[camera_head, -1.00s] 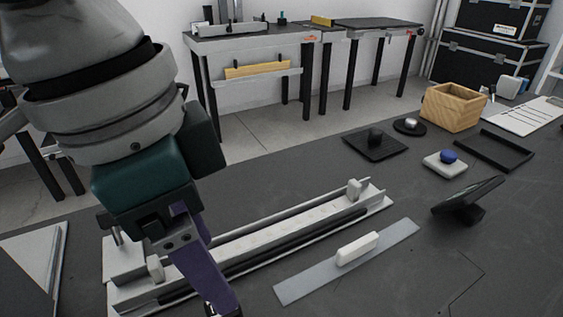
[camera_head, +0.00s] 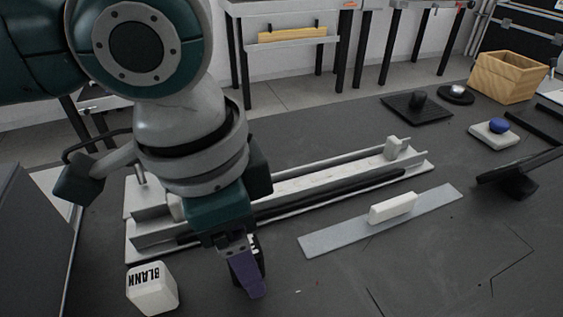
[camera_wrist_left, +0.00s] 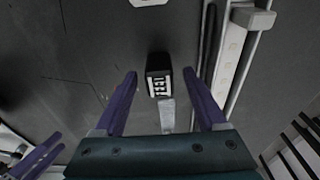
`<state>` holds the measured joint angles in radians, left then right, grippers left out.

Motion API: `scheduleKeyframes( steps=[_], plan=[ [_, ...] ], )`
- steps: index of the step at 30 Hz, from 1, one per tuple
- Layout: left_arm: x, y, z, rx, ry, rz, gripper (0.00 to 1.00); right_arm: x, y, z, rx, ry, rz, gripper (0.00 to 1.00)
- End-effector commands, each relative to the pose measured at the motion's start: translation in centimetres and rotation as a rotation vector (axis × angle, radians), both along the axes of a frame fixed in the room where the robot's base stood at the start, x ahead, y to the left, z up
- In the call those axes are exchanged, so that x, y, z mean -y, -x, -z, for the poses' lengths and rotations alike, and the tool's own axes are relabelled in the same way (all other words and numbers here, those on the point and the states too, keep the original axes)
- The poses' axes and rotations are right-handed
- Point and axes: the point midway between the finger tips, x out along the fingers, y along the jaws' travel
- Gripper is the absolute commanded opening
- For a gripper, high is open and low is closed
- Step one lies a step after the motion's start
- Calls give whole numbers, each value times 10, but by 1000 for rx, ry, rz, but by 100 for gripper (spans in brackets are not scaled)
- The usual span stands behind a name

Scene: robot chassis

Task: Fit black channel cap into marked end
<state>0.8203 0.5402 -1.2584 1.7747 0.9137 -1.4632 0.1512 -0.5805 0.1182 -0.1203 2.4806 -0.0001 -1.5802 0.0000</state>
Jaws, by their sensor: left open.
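My left gripper (camera_head: 250,275) points down at the near side of the channel. In the left wrist view its purple fingers (camera_wrist_left: 161,77) are apart, one on each side of a small black block with a white label (camera_wrist_left: 158,75), likely the black cap. I cannot tell whether they touch it. In the head view the cap (camera_head: 258,245) is mostly hidden behind a finger. The long pale channel (camera_head: 300,190) lies behind the gripper; it also shows in the left wrist view (camera_wrist_left: 232,60). My right gripper (camera_wrist_left: 45,152) shows at the lower left there, its opening unclear.
A white block marked BLANK (camera_head: 152,288) stands left of the gripper. A flat metal strip (camera_head: 335,236) with a white handle (camera_head: 393,208) lies to the right. A wooden box (camera_head: 508,77), black pad (camera_head: 416,106) and blue-knobbed block (camera_head: 495,133) stand farther back.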

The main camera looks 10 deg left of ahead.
Motion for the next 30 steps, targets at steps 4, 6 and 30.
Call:
scheduleKeyframes(
  steps=[4, 6, 30],
  plan=[
    [0, 0, -1, 0, 0, 0, 74, 0, 0, 0, 0, 0, 0, 50],
    [0, 0, -1, -1, 1, 0, 66, 0, 0, 0, 0, 0, 0, 50],
    [0, 0, -1, -1, 1, 0, 0, 0, 0, 0, -1, 1, 0, 50]
  ],
)
